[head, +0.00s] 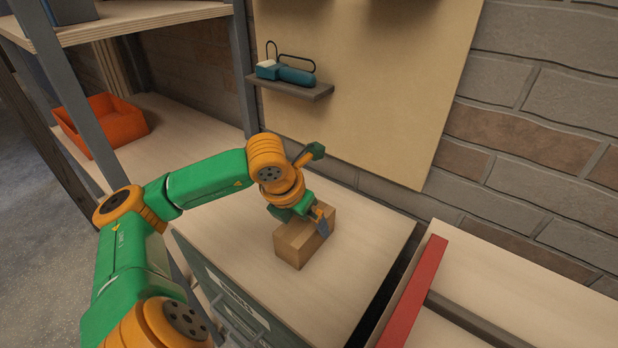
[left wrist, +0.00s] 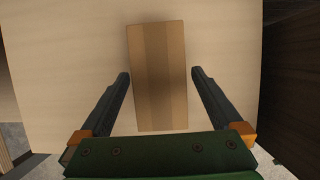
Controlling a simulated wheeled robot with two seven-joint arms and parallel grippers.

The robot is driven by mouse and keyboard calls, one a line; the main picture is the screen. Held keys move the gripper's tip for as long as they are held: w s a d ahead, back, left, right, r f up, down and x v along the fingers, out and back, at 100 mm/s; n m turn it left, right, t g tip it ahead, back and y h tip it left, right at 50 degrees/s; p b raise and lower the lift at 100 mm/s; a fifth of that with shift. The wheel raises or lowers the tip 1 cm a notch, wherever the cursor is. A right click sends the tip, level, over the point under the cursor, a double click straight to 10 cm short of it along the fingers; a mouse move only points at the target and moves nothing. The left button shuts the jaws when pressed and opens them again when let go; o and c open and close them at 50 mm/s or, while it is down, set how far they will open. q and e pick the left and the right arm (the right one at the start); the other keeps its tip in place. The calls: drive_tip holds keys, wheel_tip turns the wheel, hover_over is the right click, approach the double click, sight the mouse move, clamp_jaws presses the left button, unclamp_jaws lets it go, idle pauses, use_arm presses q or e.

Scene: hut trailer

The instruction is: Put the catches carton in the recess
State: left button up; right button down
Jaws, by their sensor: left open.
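A brown cardboard carton (head: 291,246) sits on the pale wooden top of a cabinet (head: 330,297) in the head view. No label naming it can be read. My left gripper (head: 318,217) is at the carton. In the left wrist view the carton (left wrist: 158,75) lies between the two spread fingers of the left gripper (left wrist: 159,76), with a gap on each side. The left gripper is open and holds nothing. My right gripper is not in view. I cannot make out for certain which place is the recess.
A red-edged wooden unit (head: 413,293) stands to the right, past a dark gap. An orange bin (head: 103,121) is on the shelving at left. A small wall shelf (head: 293,90) holds a teal tool. The cabinet top around the carton is clear.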

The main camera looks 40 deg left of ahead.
use_arm(q)
drive_tip(key=p+x, duration=0.1)
drive_tip(key=x, duration=0.4)
drive_tip(key=shift+s+a, duration=0.1)
drive_tip(key=shift+s, duration=0.05)
drive_tip(key=shift+f+b, duration=0.2)
drive_tip(key=shift+b, duration=0.3)
clamp_jaws()
idle(0.4)
